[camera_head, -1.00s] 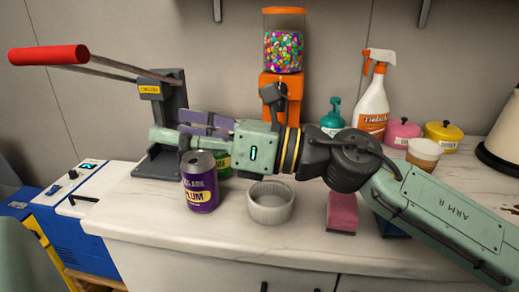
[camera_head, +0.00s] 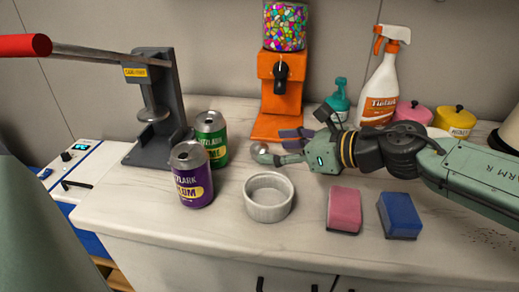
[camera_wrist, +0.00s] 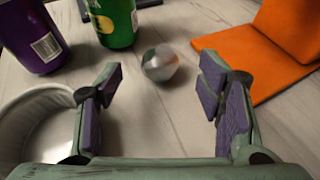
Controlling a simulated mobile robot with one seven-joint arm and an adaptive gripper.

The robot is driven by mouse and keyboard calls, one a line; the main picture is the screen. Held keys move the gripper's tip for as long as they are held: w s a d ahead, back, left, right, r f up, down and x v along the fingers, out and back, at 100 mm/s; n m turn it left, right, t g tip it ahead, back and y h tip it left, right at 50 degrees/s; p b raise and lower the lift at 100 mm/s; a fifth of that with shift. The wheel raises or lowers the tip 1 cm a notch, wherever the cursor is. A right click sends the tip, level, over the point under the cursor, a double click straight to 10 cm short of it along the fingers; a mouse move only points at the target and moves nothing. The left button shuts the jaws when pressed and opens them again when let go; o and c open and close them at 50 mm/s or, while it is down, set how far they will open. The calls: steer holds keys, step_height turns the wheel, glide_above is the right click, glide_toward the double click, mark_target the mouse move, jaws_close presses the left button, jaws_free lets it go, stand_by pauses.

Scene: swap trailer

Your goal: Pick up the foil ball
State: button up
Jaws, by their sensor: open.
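The foil ball (camera_wrist: 160,63) is a small shiny silver sphere on the pale marbled counter. In the wrist view it lies ahead of my open fingers, roughly centred between them and beyond their tips. My gripper (camera_wrist: 165,100) has purple pads spread wide apart with nothing between them. In the head view the foil ball (camera_head: 259,148) shows just left of my gripper (camera_head: 276,152), close to the fingertips. The lower part of the ball is partly hard to make out there.
A white ramekin (camera_head: 269,212) stands near the gripper's left finger. A purple can (camera_head: 191,190) and a green can (camera_head: 212,122) stand left. The orange candy dispenser (camera_head: 281,90) is behind. Pink (camera_head: 345,211) and blue (camera_head: 400,214) sponges lie in front. A can crusher (camera_head: 154,95) stands far left.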

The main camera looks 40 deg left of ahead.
mark_target(267, 151)
steer(key=x, duration=0.2)
steer(key=p+x, duration=0.1)
steer(key=x, duration=0.1)
steer(key=shift+f, duration=0.35)
steer(key=shift+c, duration=0.2)
steer(key=c, duration=0.7)
steer(key=shift+c, duration=0.2)
